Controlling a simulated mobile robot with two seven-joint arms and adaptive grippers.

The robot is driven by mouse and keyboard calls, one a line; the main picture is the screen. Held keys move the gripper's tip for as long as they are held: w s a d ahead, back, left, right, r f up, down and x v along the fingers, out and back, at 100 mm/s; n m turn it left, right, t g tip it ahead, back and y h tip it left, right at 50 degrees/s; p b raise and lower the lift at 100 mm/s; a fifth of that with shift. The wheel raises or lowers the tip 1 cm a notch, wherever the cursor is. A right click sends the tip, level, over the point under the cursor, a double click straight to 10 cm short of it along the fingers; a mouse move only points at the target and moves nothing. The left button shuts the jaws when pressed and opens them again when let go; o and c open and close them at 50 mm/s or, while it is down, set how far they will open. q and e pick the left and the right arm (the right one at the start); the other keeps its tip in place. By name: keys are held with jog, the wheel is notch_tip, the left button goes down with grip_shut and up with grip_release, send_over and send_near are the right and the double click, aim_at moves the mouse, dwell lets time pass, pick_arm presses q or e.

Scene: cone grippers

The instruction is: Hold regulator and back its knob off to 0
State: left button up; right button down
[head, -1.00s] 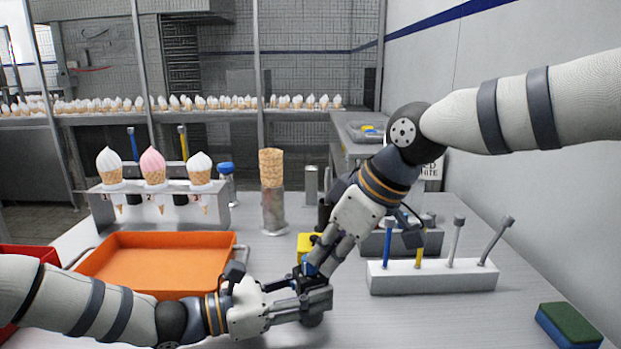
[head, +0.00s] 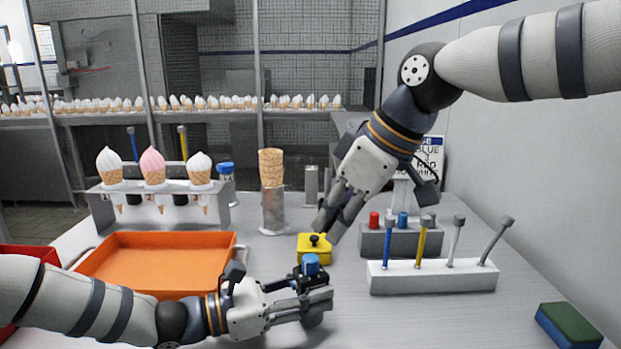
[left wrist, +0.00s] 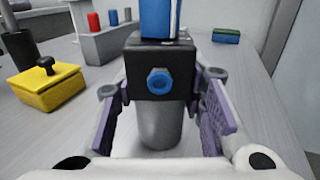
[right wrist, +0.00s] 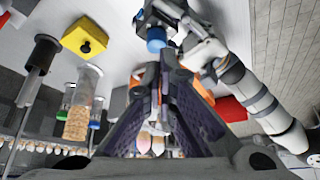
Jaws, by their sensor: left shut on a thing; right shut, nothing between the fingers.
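The regulator is a black block with a grey cylindrical bowl below and a blue knob on top. Its black body (left wrist: 160,60) fills the middle of the left wrist view, with a blue fitting on its face. The blue knob (head: 311,265) points up in the head view and also shows in the right wrist view (right wrist: 156,38). My left gripper (head: 322,303) is shut on the regulator, a finger on each side, and holds it upright. My right gripper (head: 330,228) is shut and empty, above and behind the knob and apart from it.
A yellow box with a black knob (head: 314,250) sits just behind the regulator. An orange tray (head: 160,265) lies to the left. A white rack with several tools (head: 432,278) and a green-blue sponge (head: 568,326) are at right. A cone stack (head: 272,168) stands behind.

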aim_at(315, 272)
jog(key=shift+r, duration=0.1)
jog(key=shift+w+d+f, duration=0.1)
jog(key=shift+w+f, duration=0.05)
jog(key=shift+f, duration=0.9)
jog(key=shift+w+d+f, duration=0.1)
jog(key=shift+f, duration=0.95)
jog(key=shift+w+d+f, duration=0.1)
jog(key=shift+w+f, duration=0.05)
jog(key=shift+f, duration=0.9)
jog(key=shift+w+a, duration=0.15)
jog(key=shift+a, duration=0.45)
jog(key=shift+s+a+f, duration=0.1)
jog(key=shift+s+a, duration=0.1)
jog(key=shift+s, duration=0.15)
